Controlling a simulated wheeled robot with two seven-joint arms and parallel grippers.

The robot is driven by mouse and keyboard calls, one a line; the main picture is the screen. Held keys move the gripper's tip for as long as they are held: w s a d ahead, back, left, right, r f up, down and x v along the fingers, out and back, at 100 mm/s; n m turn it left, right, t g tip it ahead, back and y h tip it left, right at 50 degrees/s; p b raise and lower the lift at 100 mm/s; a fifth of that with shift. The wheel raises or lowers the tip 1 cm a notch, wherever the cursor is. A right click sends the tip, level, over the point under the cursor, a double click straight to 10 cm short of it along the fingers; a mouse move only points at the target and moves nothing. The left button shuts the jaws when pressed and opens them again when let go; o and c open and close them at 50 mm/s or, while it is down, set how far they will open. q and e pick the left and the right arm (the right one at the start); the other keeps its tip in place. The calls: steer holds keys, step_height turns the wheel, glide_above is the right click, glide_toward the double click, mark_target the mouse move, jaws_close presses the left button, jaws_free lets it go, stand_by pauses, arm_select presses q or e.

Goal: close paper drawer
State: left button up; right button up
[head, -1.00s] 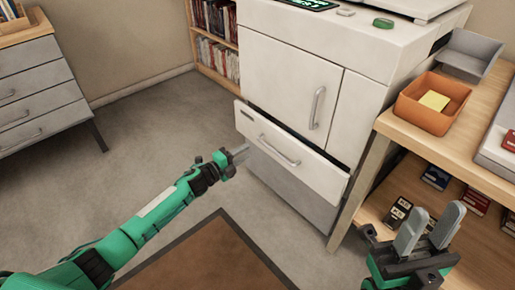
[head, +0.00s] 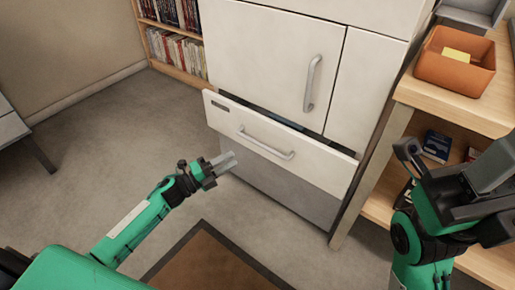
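The white paper drawer (head: 300,153) of the copier (head: 262,50) stands partly pulled out, with a dark gap above its front. A grey bar handle (head: 266,146) is on its front. My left gripper (head: 227,162) is just in front of the drawer's lower left part, below and left of the handle. It appears apart from the drawer and holds nothing visible. Its fingers lie close together, and I cannot tell if they are shut. My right gripper (head: 410,155) is at the right, before the wooden shelf; its fingers are not clear.
A wooden shelf unit (head: 398,125) stands right of the copier, with an orange tray (head: 456,72) on top and small boxes below. A bookcase (head: 177,45) is behind left. A brown mat (head: 205,262) lies on the floor. The floor left of the drawer is clear.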

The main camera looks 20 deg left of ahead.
arm_select(q)
steer(key=b+x, duration=0.2)
steer(key=x, duration=0.8)
steer(key=shift+b, duration=0.4)
steer(key=shift+w+d, duration=0.1)
steer(key=shift+w, duration=0.05)
jaws_close()
